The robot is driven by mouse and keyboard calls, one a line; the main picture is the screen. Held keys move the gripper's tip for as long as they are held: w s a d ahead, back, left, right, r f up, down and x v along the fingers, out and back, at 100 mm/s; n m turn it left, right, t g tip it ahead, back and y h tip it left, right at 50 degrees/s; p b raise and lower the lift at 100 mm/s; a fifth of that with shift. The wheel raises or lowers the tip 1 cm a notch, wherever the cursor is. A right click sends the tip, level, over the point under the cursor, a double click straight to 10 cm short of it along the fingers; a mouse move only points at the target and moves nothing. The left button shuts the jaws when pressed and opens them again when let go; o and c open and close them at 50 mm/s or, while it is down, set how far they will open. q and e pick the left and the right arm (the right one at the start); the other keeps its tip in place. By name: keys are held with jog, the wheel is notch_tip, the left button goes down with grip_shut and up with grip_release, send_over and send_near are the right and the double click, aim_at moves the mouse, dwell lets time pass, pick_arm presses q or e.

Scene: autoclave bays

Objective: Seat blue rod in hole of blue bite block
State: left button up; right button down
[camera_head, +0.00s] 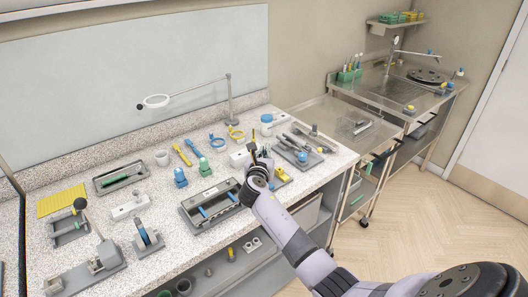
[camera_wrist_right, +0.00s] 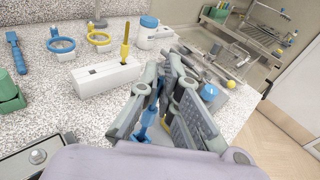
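My right gripper (camera_head: 256,166) is over the middle of the counter, near a white block (camera_head: 240,158). The wrist view shows its fingers (camera_wrist_right: 172,75) close together at the tips. A slim blue piece (camera_wrist_right: 147,122), possibly the blue rod, shows between the fingers. I cannot tell whether they grip it or it lies behind them. The white block also shows in the wrist view (camera_wrist_right: 97,80), left of the fingers, with a yellow rod (camera_wrist_right: 125,42) upright at it. A small blue piece (camera_head: 180,177), possibly a bite block, stands left of the gripper. My left gripper is not in view.
A blue ring (camera_wrist_right: 61,45) and a yellow ring (camera_wrist_right: 99,39) lie behind the white block. A lamp (camera_head: 156,101) overhangs the back.

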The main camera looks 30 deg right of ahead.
jog(key=shift+f, duration=0.55)
jog(key=c, duration=1.7)
grip_release()
jog(key=v, duration=1.2)
